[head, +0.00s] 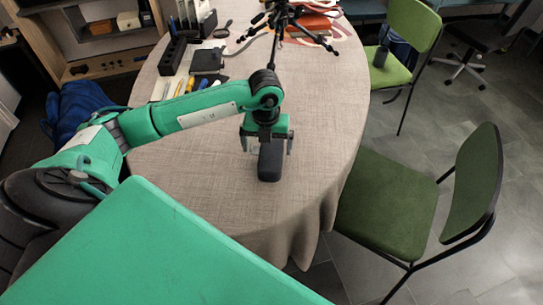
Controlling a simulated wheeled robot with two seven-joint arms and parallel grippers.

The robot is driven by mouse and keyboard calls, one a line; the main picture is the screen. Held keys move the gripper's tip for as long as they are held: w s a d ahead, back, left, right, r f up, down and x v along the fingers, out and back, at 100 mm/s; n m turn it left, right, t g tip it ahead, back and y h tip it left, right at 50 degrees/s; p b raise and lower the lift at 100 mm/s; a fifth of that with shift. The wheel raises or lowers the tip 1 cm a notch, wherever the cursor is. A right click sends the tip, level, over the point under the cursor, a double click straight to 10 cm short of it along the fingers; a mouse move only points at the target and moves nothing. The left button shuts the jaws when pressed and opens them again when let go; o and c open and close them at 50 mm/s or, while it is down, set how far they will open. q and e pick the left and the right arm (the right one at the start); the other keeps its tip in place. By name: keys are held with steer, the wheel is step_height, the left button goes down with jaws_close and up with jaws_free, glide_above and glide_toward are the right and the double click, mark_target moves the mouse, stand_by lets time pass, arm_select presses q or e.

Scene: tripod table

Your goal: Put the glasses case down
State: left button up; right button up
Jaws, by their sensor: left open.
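The glasses case (270,162) is a dark, rounded, oblong case on the beige cloth of the table (200,160). My left gripper (266,148) is directly above it, pointing down, with one finger on either side of the case. Its jaws are open. The case's far end is hidden under the gripper. I cannot tell whether the fingers touch its sides. My right gripper is out of view.
A black tripod (285,20) stands at the table's far side. Pens, a black box (207,61) and a magnifying glass (222,31) lie at the far left. Green chairs (390,205) stand at right. The cloth right of the gripper is clear.

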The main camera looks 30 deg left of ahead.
arm_select(q)
steer(key=shift+f, duration=0.7)
steer(key=c, duration=1.1)
steer(key=shift+r, duration=0.1)
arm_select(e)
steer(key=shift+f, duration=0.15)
